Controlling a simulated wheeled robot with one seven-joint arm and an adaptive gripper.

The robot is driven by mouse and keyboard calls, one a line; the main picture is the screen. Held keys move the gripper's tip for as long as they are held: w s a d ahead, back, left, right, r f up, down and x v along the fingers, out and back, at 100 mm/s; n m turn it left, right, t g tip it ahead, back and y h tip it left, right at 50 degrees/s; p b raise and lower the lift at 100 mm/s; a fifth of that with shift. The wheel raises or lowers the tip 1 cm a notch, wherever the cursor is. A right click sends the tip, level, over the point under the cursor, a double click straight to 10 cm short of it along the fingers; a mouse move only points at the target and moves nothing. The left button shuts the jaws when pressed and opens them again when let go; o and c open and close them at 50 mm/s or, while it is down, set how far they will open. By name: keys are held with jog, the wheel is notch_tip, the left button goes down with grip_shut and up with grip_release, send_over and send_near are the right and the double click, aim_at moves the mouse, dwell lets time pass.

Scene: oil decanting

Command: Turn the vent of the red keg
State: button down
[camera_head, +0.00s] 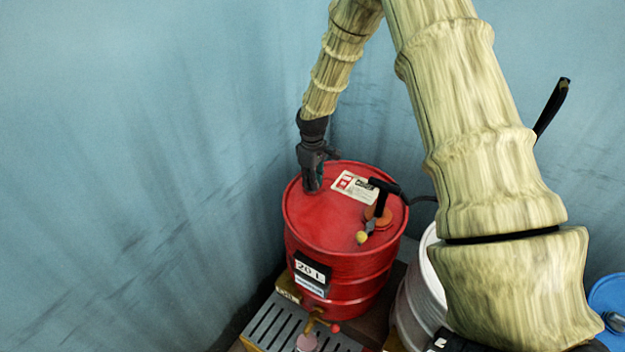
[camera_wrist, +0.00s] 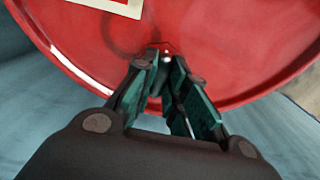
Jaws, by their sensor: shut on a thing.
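My gripper (camera_head: 312,188) reaches down from above to the left part of the lid, near the rim. In the wrist view my gripper (camera_wrist: 164,80) has its fingertips close together around a small vent (camera_wrist: 165,50) on the lid, near the rim. The fingers hide most of the vent. I cannot tell which way it is turned.
A black pump handle (camera_head: 383,188) and an orange cap (camera_head: 378,217) stand on the lid's right side. A white label (camera_head: 353,187) lies near the back. A grated tray (camera_head: 275,325) is below the keg's tap. A white keg (camera_head: 412,305) and a blue one (camera_head: 608,298) stand right.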

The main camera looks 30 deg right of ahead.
jog(key=shift+w+r, duration=0.1)
jog(key=shift+w, duration=0.05)
jog(key=c, duration=1.4)
grip_release()
jog(key=shift+c, duration=0.2)
notch_tip(320, 180, up, 12)
